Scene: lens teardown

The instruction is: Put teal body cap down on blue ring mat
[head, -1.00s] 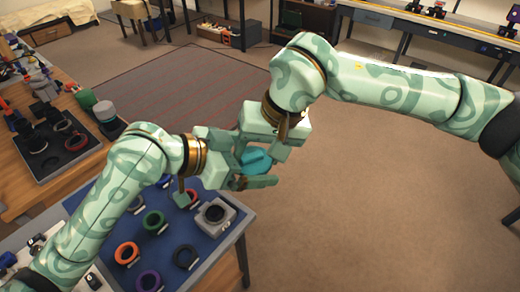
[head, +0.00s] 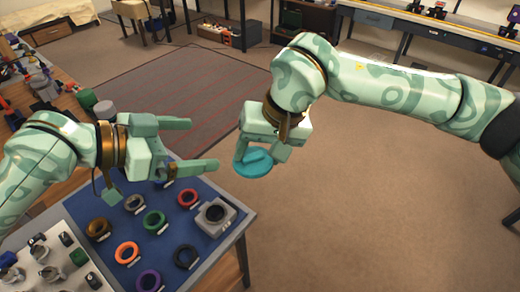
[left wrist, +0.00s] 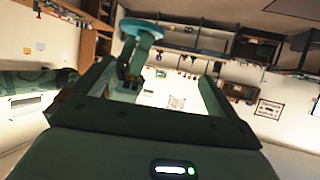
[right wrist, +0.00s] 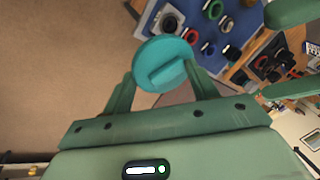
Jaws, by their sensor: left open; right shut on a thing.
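The teal body cap (head: 254,165) is a round disc with a raised bar. My right gripper (head: 262,150) is shut on it and holds it in the air, right of the table; it also shows between the fingers in the right wrist view (right wrist: 162,64). My left gripper (head: 205,145) is open and empty, to the left of the cap and apart from it, with its fingers pointing right. The blue mat (head: 172,228) lies on the table below, with several coloured rings on it. The left wrist view also shows the cap (left wrist: 141,28) beyond the open fingers.
A grey camera body (head: 215,217) stands at the mat's right side. Green (head: 154,221), orange (head: 126,252), purple (head: 149,281) and red (head: 188,197) rings are spread on the mat. A white tray with small parts (head: 60,255) is at the lower left. Open floor lies right of the table.

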